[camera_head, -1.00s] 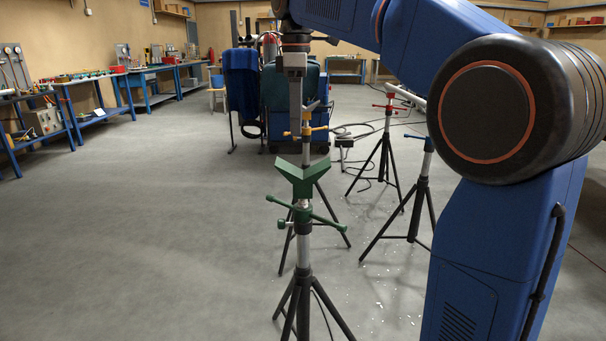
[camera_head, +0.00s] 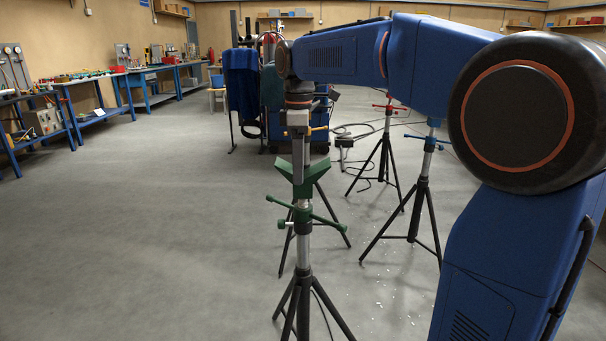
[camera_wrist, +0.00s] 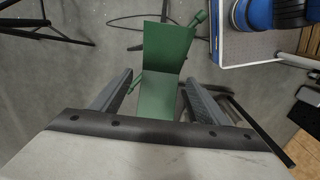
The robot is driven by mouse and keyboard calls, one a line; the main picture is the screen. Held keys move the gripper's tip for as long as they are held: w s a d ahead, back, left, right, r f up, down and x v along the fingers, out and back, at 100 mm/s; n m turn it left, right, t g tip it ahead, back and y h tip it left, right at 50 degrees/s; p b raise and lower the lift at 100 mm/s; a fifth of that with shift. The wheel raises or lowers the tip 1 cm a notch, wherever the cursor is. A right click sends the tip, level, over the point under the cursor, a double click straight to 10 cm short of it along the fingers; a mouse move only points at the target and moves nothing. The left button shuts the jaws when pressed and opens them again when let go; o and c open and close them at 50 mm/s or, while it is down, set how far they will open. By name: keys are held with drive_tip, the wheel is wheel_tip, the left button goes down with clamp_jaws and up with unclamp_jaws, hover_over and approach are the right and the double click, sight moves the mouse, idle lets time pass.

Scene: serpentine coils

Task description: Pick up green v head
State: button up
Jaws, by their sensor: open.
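The green V head (camera_head: 312,180) sits on top of a tripod stand with a silver post (camera_head: 303,241) and a green cross handle. My gripper (camera_head: 298,178) is directly in front of the V head in the head view and covers part of it. In the wrist view the green V head (camera_wrist: 160,85) lies ahead, and its lower part shows between the two fingers of my gripper (camera_wrist: 158,85). The fingers are apart, one on each side of it. Whether a finger touches it I cannot tell.
More tripod stands are behind and to the right, one with a blue handle (camera_head: 427,140) and one with a red handle (camera_head: 390,107). Workbenches (camera_head: 95,122) line the left wall. The floor at left is clear.

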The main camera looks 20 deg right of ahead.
drive_tip(key=shift+f, duration=0.3)
drive_tip(key=shift+c, duration=0.4)
drive_tip(key=c, duration=1.4)
drive_tip(key=shift+r, duration=0.15)
